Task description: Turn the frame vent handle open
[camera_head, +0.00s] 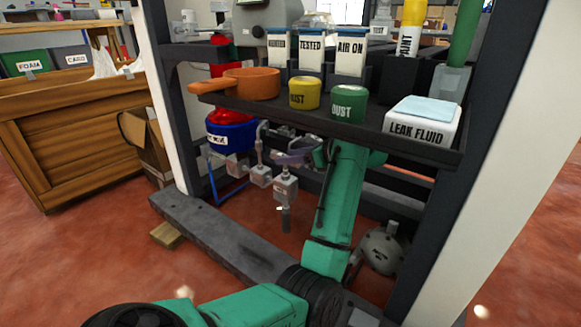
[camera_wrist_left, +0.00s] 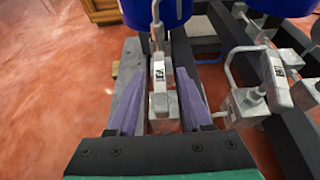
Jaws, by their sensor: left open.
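Small grey valves on thin pipes sit below the shelf, with valve bodies at the left (camera_head: 238,166), middle (camera_head: 260,176) and right (camera_head: 286,188). I cannot read their tags or tell which one is the frame vent. My left gripper (camera_head: 298,152) is beside the pipes under the shelf, its fingers partly hidden. In the left wrist view, its two purple-grey fingers (camera_wrist_left: 160,98) are apart. A pale lever with a dark tag (camera_wrist_left: 158,76) shows in the gap between them; contact is not visible. Another tagged lever (camera_wrist_left: 276,80) stands to the right. My right gripper is not in view.
A dark shelf (camera_head: 385,142) above my arm holds an orange pan (camera_head: 252,84), small pots and a white LEAK FLUID box (camera_head: 424,122). A blue drum (camera_head: 230,137) stands left of the valves. A grey frame beam (camera_head: 205,228) lies low in front.

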